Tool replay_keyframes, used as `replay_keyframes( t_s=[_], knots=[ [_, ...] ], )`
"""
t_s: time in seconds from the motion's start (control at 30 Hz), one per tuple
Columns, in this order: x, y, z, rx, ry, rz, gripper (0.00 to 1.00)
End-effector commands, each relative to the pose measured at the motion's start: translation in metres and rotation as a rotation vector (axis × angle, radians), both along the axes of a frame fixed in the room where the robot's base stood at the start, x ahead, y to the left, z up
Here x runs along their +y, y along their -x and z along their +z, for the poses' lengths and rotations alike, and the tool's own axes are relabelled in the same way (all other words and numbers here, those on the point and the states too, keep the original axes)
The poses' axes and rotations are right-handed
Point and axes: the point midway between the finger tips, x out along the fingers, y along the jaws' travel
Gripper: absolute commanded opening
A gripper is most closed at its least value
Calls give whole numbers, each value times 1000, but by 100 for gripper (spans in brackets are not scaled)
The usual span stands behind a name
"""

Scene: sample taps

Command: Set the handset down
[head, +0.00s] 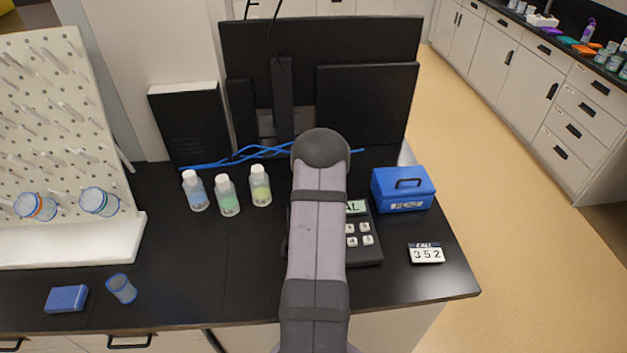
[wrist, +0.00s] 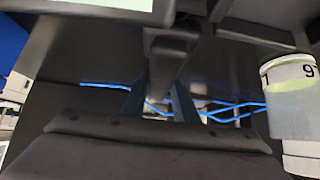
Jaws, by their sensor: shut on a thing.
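My gripper (wrist: 160,88) is shut on the dark handset (wrist: 172,45) in the wrist view. The handset lies between the fingers and extends toward the top of the picture. In the head view my arm covers the gripper and the handset. A dark desk device (head: 368,250) with a lit display reading "AL" and pale square keys shows just right of my arm; its left part is hidden. A pale screen edge (wrist: 100,8) shows at the top of the wrist view. I cannot tell whether the handset touches anything below it.
Several capped bottles (head: 228,197) stand left of my arm; one (wrist: 295,100) shows in the wrist view. A blue box (head: 403,190) and a "352" counter block (head: 426,254) are at right. Blue cables (head: 225,160) run behind.

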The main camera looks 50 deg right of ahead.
Motion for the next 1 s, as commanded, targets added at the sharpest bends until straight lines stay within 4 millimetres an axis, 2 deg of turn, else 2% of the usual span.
replay_keyframes(
  t_s=[0.47,0.5,0.57,1.0],
  knots=[
    [0,0,-7,-1,1,0,0],
    [0,0,-7,0,1,-1,33],
    [0,0,-6,0,1,-1,45],
    [0,0,-1,0,1,-1,45]
  ],
)
